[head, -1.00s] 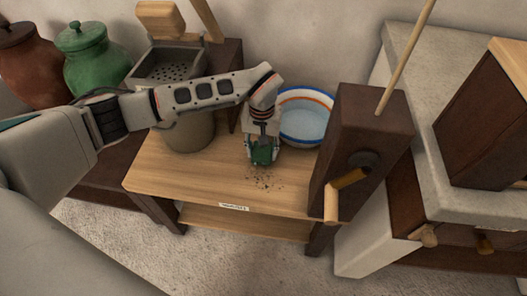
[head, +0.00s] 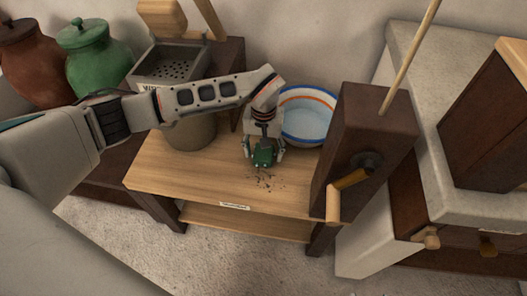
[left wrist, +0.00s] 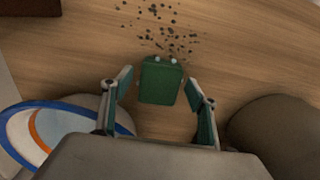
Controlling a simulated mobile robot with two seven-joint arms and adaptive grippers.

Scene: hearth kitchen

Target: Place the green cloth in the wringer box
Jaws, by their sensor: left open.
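The green cloth (head: 264,156) is a small dark green block-like bundle with pale dots at one end, by dark crumbs on the wooden table. My left gripper (head: 264,154) is over it with open fingers. In the left wrist view the cloth (left wrist: 161,82) lies between the fingertips of the left gripper (left wrist: 158,88), with gaps on both sides. The grey box with a perforated floor (head: 172,68) at the table's back left has a partly hidden label and appears to be the wringer box. It looks empty. My right gripper is not in view.
A white basin with blue and orange bands (head: 306,116) stands right of my gripper. A dark wooden post with a crank (head: 362,140) rises at the table's right. A grey-brown bucket (head: 190,132) is below the perforated box. The table front (head: 200,182) is clear.

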